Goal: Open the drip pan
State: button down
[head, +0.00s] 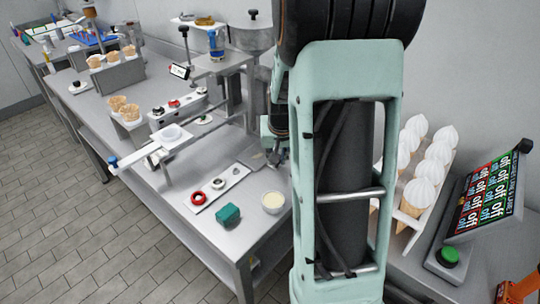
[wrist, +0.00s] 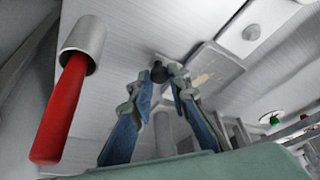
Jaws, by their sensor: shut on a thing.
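The drip pan seems to be the shallow grey tray (wrist: 208,76) with yellowish residue in the wrist view. A flat grey plate, likely the same pan, shows beside my gripper in the head view (head: 252,158). My gripper (wrist: 160,74) is shut on a small dark round knob (wrist: 158,66), which lies between its blue-padded fingertips at the tray's left side. The knob's link to the tray is not clear. In the head view my gripper (head: 274,152) is low over the table, partly hidden by my arm.
In the wrist view a red handle with a metal collar (wrist: 68,110) stands close at left. White-topped cones (head: 428,185) stand at right.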

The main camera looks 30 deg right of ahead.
jog(key=c, duration=1.8)
grip_release()
jog(key=v, duration=1.2)
